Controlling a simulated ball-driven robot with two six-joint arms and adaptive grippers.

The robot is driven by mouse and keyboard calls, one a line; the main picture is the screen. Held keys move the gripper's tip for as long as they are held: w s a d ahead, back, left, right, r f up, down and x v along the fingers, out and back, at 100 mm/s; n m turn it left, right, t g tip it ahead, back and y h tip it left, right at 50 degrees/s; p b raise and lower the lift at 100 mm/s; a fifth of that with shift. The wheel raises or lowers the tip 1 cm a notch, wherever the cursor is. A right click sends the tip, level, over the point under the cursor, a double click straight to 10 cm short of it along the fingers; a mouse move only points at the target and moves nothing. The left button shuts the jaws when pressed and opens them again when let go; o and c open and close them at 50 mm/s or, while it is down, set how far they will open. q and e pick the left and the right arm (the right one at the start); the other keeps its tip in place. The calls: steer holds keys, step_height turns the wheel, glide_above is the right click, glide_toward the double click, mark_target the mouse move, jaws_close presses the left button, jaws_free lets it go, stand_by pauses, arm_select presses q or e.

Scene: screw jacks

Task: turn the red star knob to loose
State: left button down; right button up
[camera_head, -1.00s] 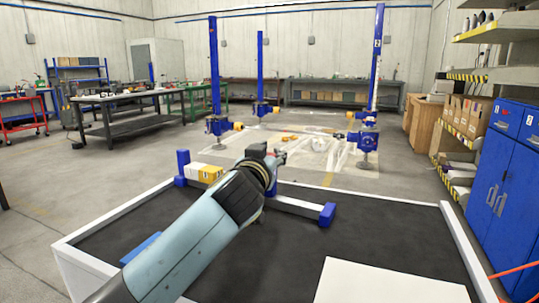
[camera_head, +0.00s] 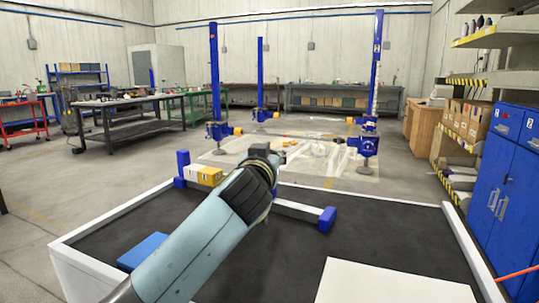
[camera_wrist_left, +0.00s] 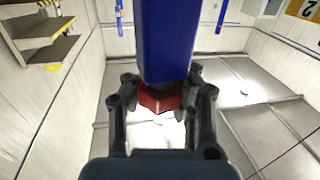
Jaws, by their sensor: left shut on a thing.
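The red star knob (camera_wrist_left: 160,98) shows in the left wrist view below the end of a blue post (camera_wrist_left: 167,40); its upper part is hidden by the post. My left gripper (camera_wrist_left: 160,90) has a finger on each side of the knob and is shut on it. In the head view my left arm reaches from the bottom left over the dark bench, and the gripper (camera_head: 275,153) is small at its far end. The knob cannot be made out there. My right gripper is not in view.
The dark bench top (camera_head: 300,245) has a white rim. On it are a blue block (camera_head: 143,251), a white board (camera_head: 390,283), yellow and white blocks (camera_head: 205,175) and a blue-ended bar (camera_head: 326,219). Blue lift columns (camera_head: 375,70) stand beyond; a blue cabinet (camera_head: 500,165) is at right.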

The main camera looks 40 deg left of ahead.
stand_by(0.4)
arm_select(q)
steer(key=c, duration=0.9)
jaws_free()
steer(key=v, duration=1.2)
